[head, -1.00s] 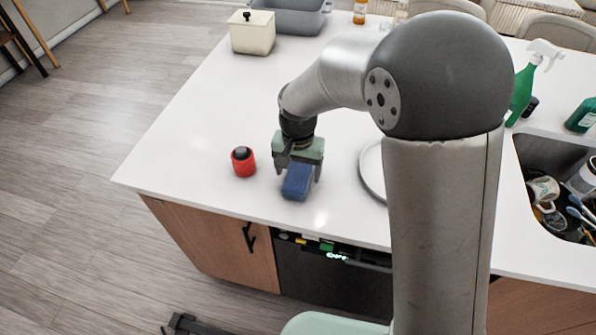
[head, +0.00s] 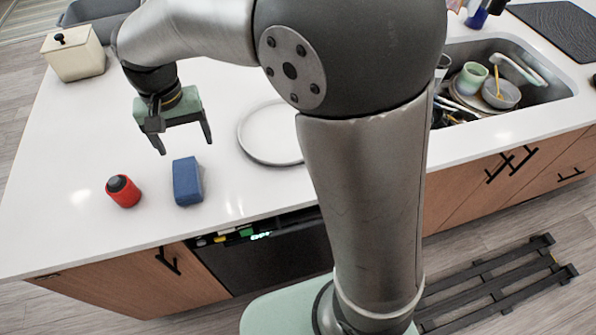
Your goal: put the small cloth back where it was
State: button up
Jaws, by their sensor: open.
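A small blue block-shaped item (head: 187,181), which may be the small folded cloth, lies on the white countertop near its front edge. No other cloth shows. My gripper (head: 184,146) is open and empty, with its two fingers pointing down. It is above and behind the blue item in the head view, apart from it.
A red jar with a dark top (head: 123,191) stands left of the blue item. A round white plate (head: 268,133) lies to the right, partly behind my arm. A cream lidded box (head: 74,55) and grey tub (head: 98,14) stand at back left. The sink (head: 540,90) holds dishes.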

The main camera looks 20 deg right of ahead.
jog(key=s+d+f, duration=0.1)
jog(key=s+d, duration=0.7)
jog(key=d, duration=0.3)
jog(key=s+d+f, duration=0.2)
jog(key=s+d, duration=0.6)
jog(key=d, duration=0.3)
jog(key=shift+s+d+t, duration=0.25)
jog(key=shift+s+t, duration=0.05)
